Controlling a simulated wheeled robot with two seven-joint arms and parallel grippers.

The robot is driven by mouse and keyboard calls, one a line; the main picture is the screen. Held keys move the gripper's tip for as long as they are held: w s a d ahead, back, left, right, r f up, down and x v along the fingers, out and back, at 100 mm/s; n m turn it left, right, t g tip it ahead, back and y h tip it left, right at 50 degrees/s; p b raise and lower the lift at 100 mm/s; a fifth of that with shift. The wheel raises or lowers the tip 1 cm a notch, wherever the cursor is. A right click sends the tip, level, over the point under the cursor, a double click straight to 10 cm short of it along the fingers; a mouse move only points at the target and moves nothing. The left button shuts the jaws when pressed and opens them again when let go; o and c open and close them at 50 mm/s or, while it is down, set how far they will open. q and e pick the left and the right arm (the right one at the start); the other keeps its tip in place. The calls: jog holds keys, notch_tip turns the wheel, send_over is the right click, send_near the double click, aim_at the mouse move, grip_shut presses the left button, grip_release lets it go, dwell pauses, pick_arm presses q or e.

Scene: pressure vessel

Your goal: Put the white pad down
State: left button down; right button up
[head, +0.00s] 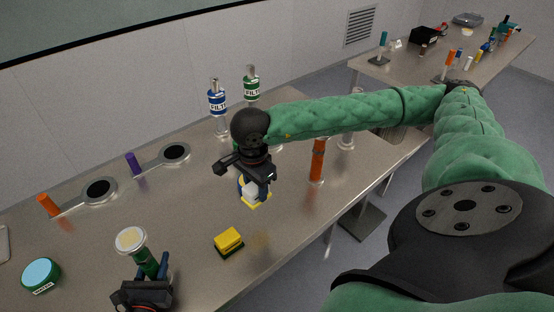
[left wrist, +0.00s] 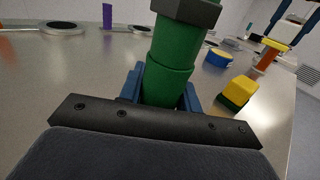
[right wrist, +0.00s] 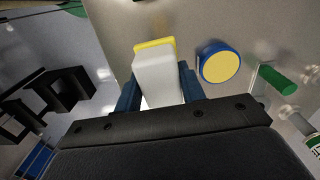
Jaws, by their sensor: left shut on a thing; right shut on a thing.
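The white pad (right wrist: 158,80) is a pale block with a yellow piece (right wrist: 155,46) at its far end; I cannot tell whether the two are joined. My right gripper (head: 256,186) is shut on the white pad, pointing down over the middle of the table (head: 190,205). In the head view the pad (head: 252,192) shows below the fingers, with the yellow edge under it. Contact with the table is unclear. My left gripper (head: 142,277) is shut on an upright green cylinder (left wrist: 172,60) with a cream top at the table's front.
A yellow-and-green block (head: 229,241) lies between the grippers. A blue round lid with a yellow face (right wrist: 220,66) lies beside the pad. An orange tube (head: 317,160) stands to the right. A green-rimmed round container (head: 41,275) is at front left. Filter bottles (head: 217,104) stand behind.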

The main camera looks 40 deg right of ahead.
jog(key=s+d+f+m, duration=0.1)
jog(key=s+d, duration=0.1)
jog(key=d, duration=0.3)
jog(key=shift+s+d+f, duration=0.1)
jog(key=shift+f, duration=2.5)
jog(key=shift+s+f, duration=0.1)
jog(key=shift+f, duration=2.5)
jog(key=shift+f, duration=0.15)
jog(key=o, duration=0.9)
notch_tip(320, 180, up, 12)
jog(key=shift+r, duration=0.2)
